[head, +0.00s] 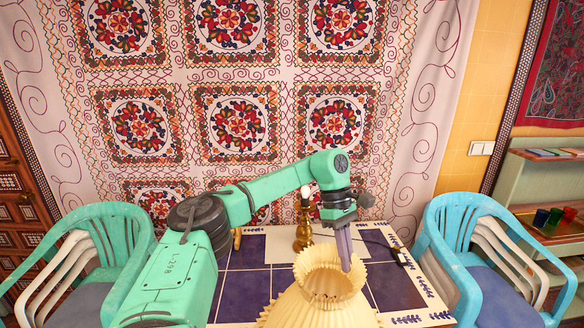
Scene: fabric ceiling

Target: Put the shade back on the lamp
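The lampshade (300,302) is cream and pleated, with a round open top, at the bottom centre of the head view; its lower part is cut off by the frame. The brass lamp base (303,228) stands upright on the table behind it, with a pale bulb (306,191) bare on top. My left gripper (346,268) points down at the shade's top opening. Its visible fingertip reaches inside, in front of the back right rim. The fingers line up with my view, so their gap is hidden. My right gripper is not in view.
The table (392,284) has dark blue tiles and a pale patterned border. A black cord item (396,252) lies on its right side. A green chair (120,232) stands left and a blue chair (450,262) right. A shelf (535,190) with coloured cups is far right.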

